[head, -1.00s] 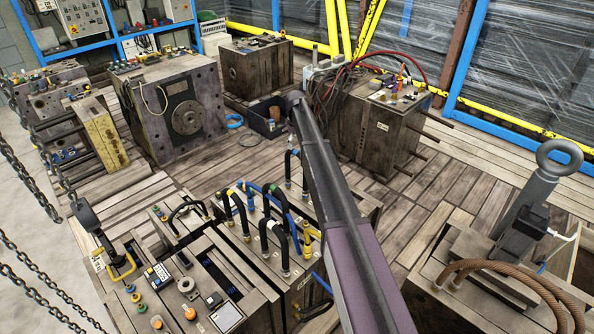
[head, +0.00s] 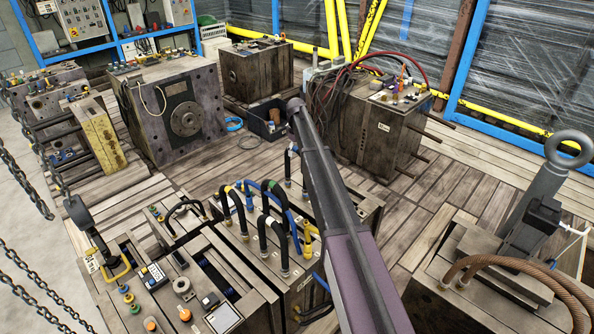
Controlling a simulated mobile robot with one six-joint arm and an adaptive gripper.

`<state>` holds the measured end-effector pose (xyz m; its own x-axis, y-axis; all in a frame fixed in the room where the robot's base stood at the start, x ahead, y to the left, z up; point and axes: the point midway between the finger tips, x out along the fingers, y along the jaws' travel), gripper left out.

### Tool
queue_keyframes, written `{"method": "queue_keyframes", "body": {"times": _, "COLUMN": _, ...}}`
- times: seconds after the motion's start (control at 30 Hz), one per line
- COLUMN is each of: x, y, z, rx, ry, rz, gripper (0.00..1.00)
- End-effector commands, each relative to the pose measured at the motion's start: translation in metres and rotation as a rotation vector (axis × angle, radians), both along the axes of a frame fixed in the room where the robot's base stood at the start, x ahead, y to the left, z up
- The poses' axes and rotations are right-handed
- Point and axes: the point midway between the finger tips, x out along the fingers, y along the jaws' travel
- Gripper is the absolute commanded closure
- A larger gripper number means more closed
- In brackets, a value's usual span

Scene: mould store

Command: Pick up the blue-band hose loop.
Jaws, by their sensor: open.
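Several hose loops stand on the mould block (head: 245,290) at the lower middle of the head view. A black loop (head: 264,240) arches at the front of the group, and another black loop (head: 229,213) stands to its left. A blue hose (head: 290,215) runs among them, with a green-banded stretch of hose beside it. I cannot tell surely which loop carries the blue band. My arm crosses the view right of the loops and covers what lies behind it. My gripper is not in view.
A lifting eye (head: 568,150) and brown hoses (head: 520,268) stand at the right. Chains (head: 22,180) hang at the left. A dark crate (head: 265,122) sits on the planks behind the loops. Wooden floor (head: 440,185) is clear to the right of my arm.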

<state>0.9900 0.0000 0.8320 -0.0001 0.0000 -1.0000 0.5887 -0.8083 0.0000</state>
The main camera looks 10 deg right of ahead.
Motion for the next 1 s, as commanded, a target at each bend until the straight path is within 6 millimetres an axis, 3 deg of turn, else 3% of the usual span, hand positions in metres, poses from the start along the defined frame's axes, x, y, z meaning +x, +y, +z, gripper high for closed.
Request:
{"method": "queue_keyframes", "body": {"times": 0.57, "x": 0.0000, "y": -0.0003, "z": -0.0001, "rx": 0.000, "ry": 0.000, "rz": 0.000, "gripper": 0.24}}
{"method": "queue_keyframes", "body": {"times": 0.8, "x": 0.0001, "y": -0.0004, "z": -0.0001, "rx": 0.000, "ry": 0.000, "rz": -0.001, "gripper": 0.95}}
{"method": "queue_keyframes", "body": {"times": 0.83, "x": 0.0000, "y": -0.0005, "z": -0.0001, "rx": 0.000, "ry": 0.000, "rz": -0.001, "gripper": 1.00}}
{"method": "queue_keyframes", "body": {"times": 1.0, "x": -0.0002, "y": -0.0006, "z": -0.0001, "rx": 0.000, "ry": 0.000, "rz": -0.001, "gripper": 1.00}}
